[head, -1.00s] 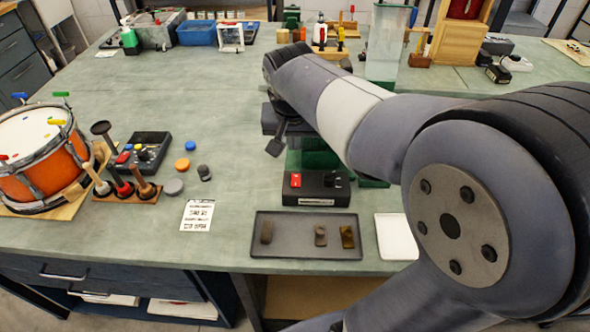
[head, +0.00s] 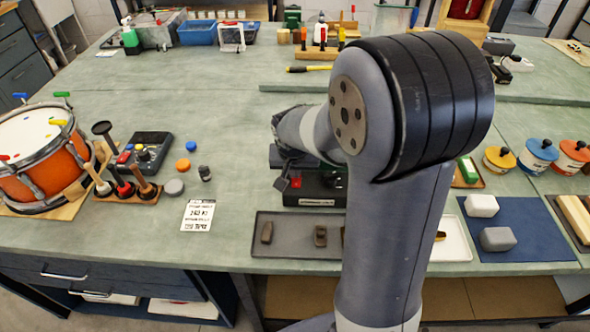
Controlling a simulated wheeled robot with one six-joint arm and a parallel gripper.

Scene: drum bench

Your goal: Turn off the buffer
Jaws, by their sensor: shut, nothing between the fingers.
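The buffer appears to be the dark machine at the middle of the bench. Its black front box (head: 325,199) carries a small red switch (head: 297,182) on its left side. Whether the switch is on or off is too small to tell. My gripper (head: 281,183) is shut and empty. It points down just left of the red switch, close to the box; I cannot tell whether it touches. My arm hides the right part of the buffer.
A dark tray (head: 281,253) with brown pieces lies in front of the buffer. A printed card (head: 198,215), a black control box (head: 153,143) and an orange drum (head: 30,176) are to the left. A blue mat (head: 530,215) with two blocks lies right.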

